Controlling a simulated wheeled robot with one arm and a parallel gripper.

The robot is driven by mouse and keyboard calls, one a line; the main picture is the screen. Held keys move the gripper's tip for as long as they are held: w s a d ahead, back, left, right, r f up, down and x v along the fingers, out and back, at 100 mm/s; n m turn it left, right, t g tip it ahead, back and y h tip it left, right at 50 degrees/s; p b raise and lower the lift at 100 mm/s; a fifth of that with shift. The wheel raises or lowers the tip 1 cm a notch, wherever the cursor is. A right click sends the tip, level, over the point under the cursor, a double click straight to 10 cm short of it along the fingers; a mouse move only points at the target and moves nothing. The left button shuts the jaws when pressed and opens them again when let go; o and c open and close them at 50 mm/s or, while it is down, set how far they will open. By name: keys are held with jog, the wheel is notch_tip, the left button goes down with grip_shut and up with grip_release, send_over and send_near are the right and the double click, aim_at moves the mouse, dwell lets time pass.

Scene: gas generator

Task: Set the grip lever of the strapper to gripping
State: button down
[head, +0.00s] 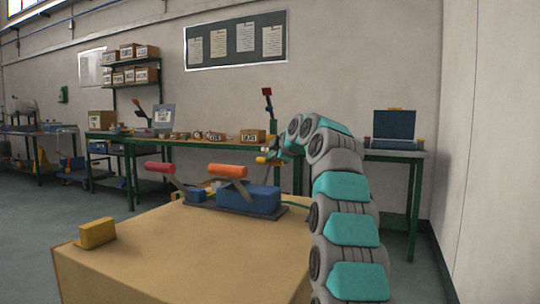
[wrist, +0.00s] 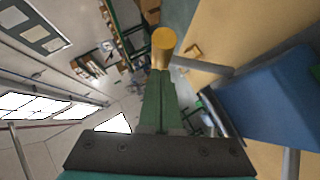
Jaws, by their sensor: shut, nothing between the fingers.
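The strapper (head: 250,200) is a blue body on a dark base plate, on top of a large tan box. It has a red-handled lever (head: 158,166) at left and an orange-handled lever (head: 228,171) in the middle. A yellow handle (head: 262,160) shows beyond the body. In the wrist view the yellow handle (wrist: 163,43) on a grey rod is right at the tips of my gripper (wrist: 158,75). The green fingers are together with nothing between them. I cannot tell whether they touch the handle. The blue body (wrist: 270,100) is at right there. No labels identify the grip lever.
The tan box (head: 190,250) fills the foreground, with a yellow block (head: 97,232) at its left corner. Behind stands a green workbench (head: 225,147) with small boxes, and a laptop (head: 394,125) on another table at right. Floor is free at left.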

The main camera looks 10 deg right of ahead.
jog(key=shift+w+r+p, duration=0.1)
jog(key=shift+r+p, duration=0.05)
jog(key=shift+p, duration=0.25)
jog(key=w+g+p, duration=0.1)
jog(key=p, duration=0.2)
jog(key=d+m+p, duration=0.1)
jog(key=p, duration=0.3)
jog(key=shift+w+d+g, duration=0.15)
jog(key=shift+w+g, duration=0.2)
jog(key=shift+g, duration=0.05)
jog(key=shift+y, duration=0.3)
jog(key=shift+w+d+f+p, duration=0.15)
jog(key=shift+w+d+f, duration=0.45)
jog(key=shift+f, duration=0.6)
jog(key=shift+w+d+f+p, duration=0.1)
jog(key=shift+w+d+f, duration=0.2)
jog(key=shift+w+f, duration=0.7)
jog(key=shift+w+d+f+p, duration=0.15)
jog(key=shift+w+d+f, duration=0.3)
jog(key=shift+f, duration=1)
jog(key=shift+s, duration=0.1)
